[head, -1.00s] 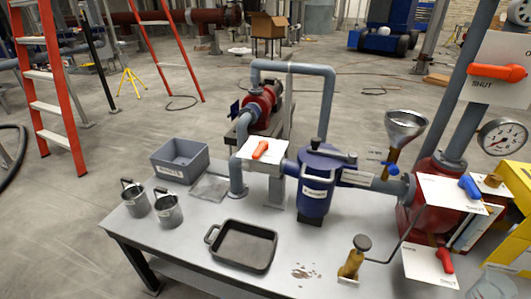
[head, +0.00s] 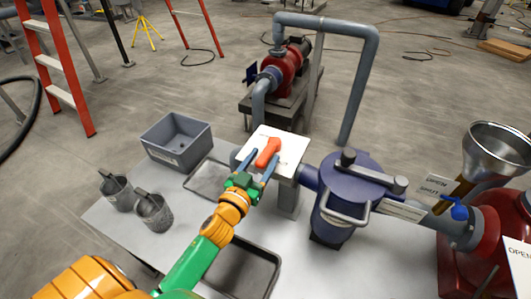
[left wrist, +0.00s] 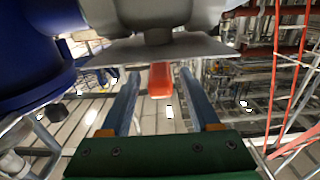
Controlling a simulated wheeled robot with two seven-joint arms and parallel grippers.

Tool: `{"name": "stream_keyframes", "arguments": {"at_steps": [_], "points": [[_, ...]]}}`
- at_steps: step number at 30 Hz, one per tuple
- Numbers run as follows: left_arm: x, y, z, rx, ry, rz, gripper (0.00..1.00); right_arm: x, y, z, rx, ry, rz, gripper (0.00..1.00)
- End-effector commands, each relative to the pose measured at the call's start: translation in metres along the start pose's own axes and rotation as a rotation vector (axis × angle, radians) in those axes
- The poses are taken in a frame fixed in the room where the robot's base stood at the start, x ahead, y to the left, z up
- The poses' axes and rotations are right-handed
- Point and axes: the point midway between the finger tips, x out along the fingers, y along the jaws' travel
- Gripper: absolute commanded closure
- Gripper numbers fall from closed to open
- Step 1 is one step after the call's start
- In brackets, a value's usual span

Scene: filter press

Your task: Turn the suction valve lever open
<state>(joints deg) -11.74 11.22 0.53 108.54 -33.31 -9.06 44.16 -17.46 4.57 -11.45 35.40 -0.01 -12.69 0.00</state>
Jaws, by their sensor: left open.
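An orange-red lever (head: 268,151) sits on a white label plate (head: 291,156) on the pipe left of the blue filter pot (head: 345,205). My left gripper (head: 261,164) is at the plate's front, its two blue-grey fingers open on either side of the lever. In the left wrist view the orange lever (left wrist: 161,80) shows between the open fingers (left wrist: 147,100), ahead of the green palm, and neither finger clearly touches it. The plate's wording is too small to read in full. My right gripper does not show.
A black pan (head: 243,270) lies under my left arm. A blue valve lever (head: 459,211) and funnel (head: 497,152) are at right.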

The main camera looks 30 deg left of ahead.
Motion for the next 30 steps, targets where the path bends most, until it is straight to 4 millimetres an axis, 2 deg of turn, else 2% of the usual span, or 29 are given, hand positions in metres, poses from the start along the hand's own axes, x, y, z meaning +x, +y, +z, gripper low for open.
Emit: {"name": "stream_keyframes", "arguments": {"at_steps": [4,11,14,18,19,30], "points": [[0.0124,-0.0002,-0.0004,0.001,0.001,-0.001,0.38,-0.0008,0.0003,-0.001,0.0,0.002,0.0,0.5],[0.0138,-0.0002,0.0006,0.001,-0.001,-0.001,0.38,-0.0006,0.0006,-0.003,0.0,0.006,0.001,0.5],[0.0137,-0.0001,0.0006,0.001,-0.001,0.0,0.59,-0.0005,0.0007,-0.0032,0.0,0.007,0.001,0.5],[0.0136,-0.0001,0.0006,0.001,-0.001,0.0,0.97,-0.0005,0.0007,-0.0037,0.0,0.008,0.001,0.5],[0.0136,-0.0001,0.0006,0.001,-0.001,0.0,1.0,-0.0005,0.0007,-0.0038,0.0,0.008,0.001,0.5],[0.0135,-0.0001,0.0006,0.001,-0.001,0.0,1.0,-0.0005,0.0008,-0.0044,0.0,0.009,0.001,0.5]]}}
